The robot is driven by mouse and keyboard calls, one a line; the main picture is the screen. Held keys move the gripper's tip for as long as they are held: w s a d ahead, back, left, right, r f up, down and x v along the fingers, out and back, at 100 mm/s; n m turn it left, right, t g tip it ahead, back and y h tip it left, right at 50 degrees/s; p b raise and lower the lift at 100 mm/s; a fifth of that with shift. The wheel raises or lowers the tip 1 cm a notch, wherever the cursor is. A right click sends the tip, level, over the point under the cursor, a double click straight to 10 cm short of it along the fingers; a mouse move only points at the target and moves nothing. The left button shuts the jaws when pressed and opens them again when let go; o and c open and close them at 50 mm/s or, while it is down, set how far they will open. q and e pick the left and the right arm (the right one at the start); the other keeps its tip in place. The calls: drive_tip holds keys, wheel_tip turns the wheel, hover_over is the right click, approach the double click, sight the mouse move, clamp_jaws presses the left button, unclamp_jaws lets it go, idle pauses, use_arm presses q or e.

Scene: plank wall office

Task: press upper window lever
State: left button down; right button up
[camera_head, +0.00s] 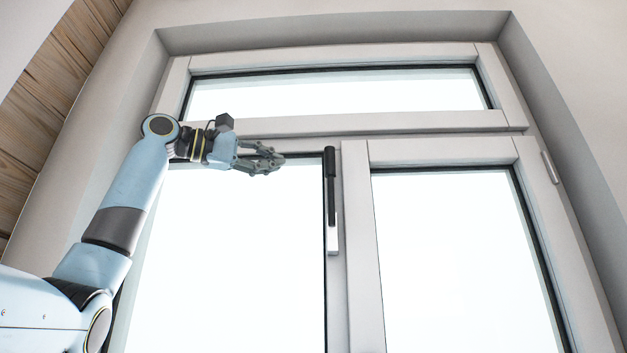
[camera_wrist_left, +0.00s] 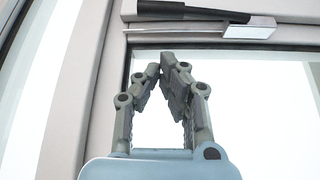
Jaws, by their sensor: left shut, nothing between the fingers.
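The window lever is a black handle (camera_head: 330,175) on a pale metal base (camera_head: 332,236), upright on the frame between the lower panes. In the left wrist view, the black handle (camera_wrist_left: 190,11) and silver base (camera_wrist_left: 250,28) lie along the top, beyond the fingers. My left gripper (camera_head: 277,161) is left of the handle's upper end in the head view, with a visible gap between them. Its grey fingers (camera_wrist_left: 165,70) converge at the tips in the wrist view, shut and empty. My right gripper is in neither view.
The white window frame (camera_head: 440,151) surrounds two lower panes and a wide upper pane (camera_head: 340,93). A small grey fitting (camera_head: 550,167) sits on the right frame. A deep wall recess (camera_head: 330,32) encloses the window. Wooden planks (camera_head: 50,95) show at the upper left.

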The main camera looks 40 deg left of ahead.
sight(315, 168)
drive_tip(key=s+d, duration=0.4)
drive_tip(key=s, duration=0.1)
use_arm(q)
drive_tip(key=p+x, duration=0.4)
drive_tip(key=x, duration=0.4)
drive_tip(key=shift+w+d+r, duration=0.1)
drive_tip(key=shift+d+r, duration=0.05)
drive_tip(key=shift+d, duration=0.2)
drive_tip(key=shift+w+d+p, duration=0.3)
drive_tip(key=shift+w+p, duration=0.2)
drive_tip(key=shift+w, duration=0.05)
drive_tip(key=shift+w+d, duration=0.1)
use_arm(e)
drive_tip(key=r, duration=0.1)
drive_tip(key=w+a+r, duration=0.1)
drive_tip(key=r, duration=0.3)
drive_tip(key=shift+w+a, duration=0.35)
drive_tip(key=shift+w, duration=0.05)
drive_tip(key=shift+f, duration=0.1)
use_arm(q)
drive_tip(key=shift+s+d+m+b, duration=0.2)
drive_tip(key=shift+s+m+b, duration=0.2)
drive_tip(key=shift+b, duration=0.15)
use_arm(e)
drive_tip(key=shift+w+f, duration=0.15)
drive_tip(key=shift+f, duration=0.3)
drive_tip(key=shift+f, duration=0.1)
